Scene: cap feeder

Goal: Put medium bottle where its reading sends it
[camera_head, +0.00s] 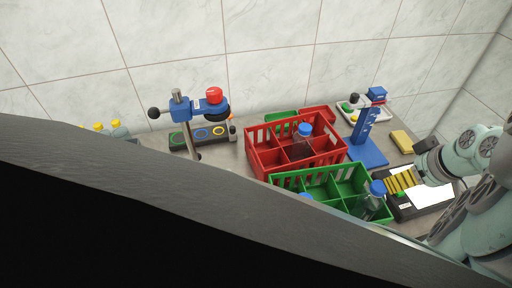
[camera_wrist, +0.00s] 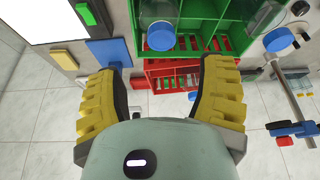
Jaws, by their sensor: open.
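My gripper (camera_wrist: 160,75) is open and empty, with its yellow ribbed fingers spread apart. In the wrist view a clear bottle with a blue cap (camera_wrist: 161,36) stands beyond the fingertips, roughly in line with the gap. In the head view this appears to be the bottle (camera_head: 373,206) at the right end of the green crate (camera_head: 288,182), just left of my gripper (camera_head: 400,182). A second blue cap (camera_head: 305,196) shows at the crate's front, its bottle mostly hidden. Another blue-capped bottle (camera_head: 303,143) stands in the red crate (camera_head: 262,158). I cannot tell which is medium.
A dark device with a white panel (camera_head: 432,196) lies under my gripper. A blue stand (camera_head: 365,125) is behind it, with a yellow block (camera_head: 402,141) to its right. A blue-and-red capping stand (camera_head: 198,106) and several yellow-capped bottles (camera_head: 99,126) are left.

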